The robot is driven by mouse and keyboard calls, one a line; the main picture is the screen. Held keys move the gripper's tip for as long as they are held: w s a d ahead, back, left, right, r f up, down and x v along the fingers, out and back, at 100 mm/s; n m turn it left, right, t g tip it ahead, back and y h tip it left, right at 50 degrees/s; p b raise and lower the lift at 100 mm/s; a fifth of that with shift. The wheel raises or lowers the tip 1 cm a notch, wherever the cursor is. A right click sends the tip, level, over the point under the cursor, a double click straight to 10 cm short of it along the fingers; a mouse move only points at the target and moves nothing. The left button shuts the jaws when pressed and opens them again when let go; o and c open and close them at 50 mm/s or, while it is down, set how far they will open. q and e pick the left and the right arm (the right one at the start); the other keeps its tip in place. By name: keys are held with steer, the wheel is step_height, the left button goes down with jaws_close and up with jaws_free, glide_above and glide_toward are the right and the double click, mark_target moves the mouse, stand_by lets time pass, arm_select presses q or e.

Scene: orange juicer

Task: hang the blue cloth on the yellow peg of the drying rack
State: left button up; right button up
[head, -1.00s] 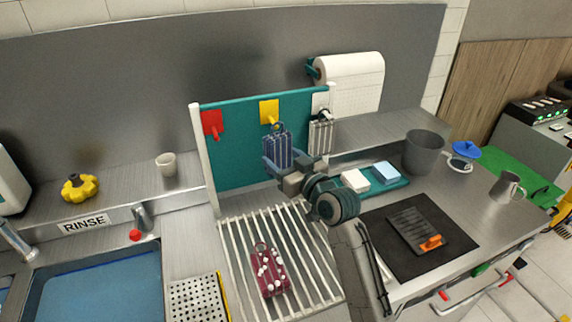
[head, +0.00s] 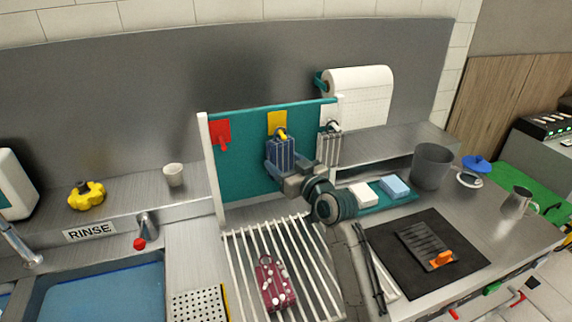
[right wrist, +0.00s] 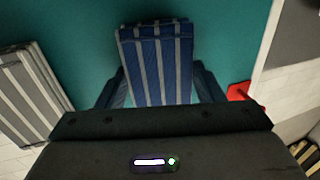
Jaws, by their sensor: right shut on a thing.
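The blue cloth (head: 281,156) has pale stripes and hangs upright in front of the teal board of the drying rack (head: 242,175). My right gripper (head: 281,170) is shut on it, one finger at each side. The yellow peg (head: 282,133) sticks out from its yellow plate (head: 277,120), right at the cloth's top edge. I cannot tell whether the cloth's loop is around the peg or only in front of it. In the right wrist view the cloth (right wrist: 157,65) stands between the fingers against the teal board, and the peg is not visible. My left gripper is not in view.
A red peg (head: 221,135) is to the left on the board. A grey striped cloth (head: 329,149) hangs at the white peg close on the right. A maroon spotted cloth (head: 273,283) lies on the white slats below. A paper roll (head: 360,95) stands behind.

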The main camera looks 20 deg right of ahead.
stand_by(0.4)
steer(key=o, duration=1)
steer(key=shift+c, duration=0.2)
